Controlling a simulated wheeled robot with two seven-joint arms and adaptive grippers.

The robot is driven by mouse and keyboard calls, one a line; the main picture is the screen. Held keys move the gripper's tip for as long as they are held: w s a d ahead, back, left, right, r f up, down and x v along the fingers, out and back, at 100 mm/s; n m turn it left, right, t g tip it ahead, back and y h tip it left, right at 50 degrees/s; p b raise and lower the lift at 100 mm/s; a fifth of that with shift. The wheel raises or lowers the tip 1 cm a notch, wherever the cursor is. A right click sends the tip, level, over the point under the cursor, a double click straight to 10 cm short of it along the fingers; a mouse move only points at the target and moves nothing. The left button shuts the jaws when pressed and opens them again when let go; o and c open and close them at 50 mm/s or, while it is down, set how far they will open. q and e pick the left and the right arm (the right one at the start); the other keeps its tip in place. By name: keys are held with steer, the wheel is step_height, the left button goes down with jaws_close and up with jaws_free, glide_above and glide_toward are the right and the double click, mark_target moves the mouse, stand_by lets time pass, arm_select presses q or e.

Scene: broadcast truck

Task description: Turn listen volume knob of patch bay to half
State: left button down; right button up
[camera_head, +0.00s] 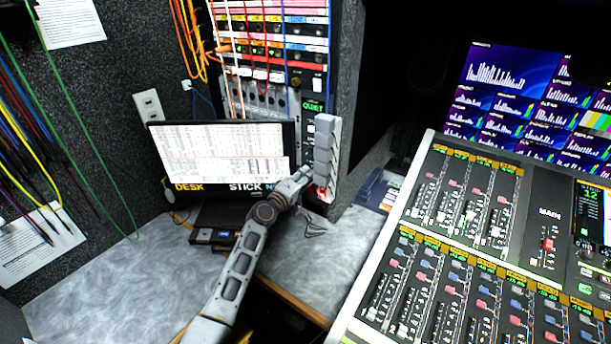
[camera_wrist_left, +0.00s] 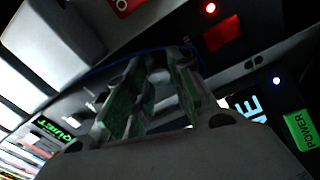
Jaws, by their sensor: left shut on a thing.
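My left gripper (camera_head: 308,173) is at the lower front of the patch bay rack (camera_head: 283,98), beside the right edge of the monitor. In the left wrist view its two green-padded fingers (camera_wrist_left: 167,68) point at the dark panel and are closed in on something small between their tips. Its place suits the listen volume knob, but the knob is hidden by the fingers, so its setting cannot be read. The green QUIET label (camera_head: 312,107) is above the gripper. My right gripper is not in view.
A monitor (camera_head: 222,152) stands left of the gripper. A tall grey segmented block (camera_head: 325,148) stands close on its right. Orange and red cables (camera_head: 195,40) hang over the rack. A mixing desk (camera_head: 480,225) fills the right. The grey counter (camera_head: 140,285) is clear at front left.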

arm_select(q)
steer(key=shift+f+n+p, duration=0.2)
steer(key=shift+n+p, duration=0.25)
steer(key=shift+n, duration=1.05)
steer(key=c, duration=1.6)
jaws_free()
steer(key=shift+o, duration=0.5)
steer(key=shift+r, duration=0.15)
steer(key=v, duration=1.2)
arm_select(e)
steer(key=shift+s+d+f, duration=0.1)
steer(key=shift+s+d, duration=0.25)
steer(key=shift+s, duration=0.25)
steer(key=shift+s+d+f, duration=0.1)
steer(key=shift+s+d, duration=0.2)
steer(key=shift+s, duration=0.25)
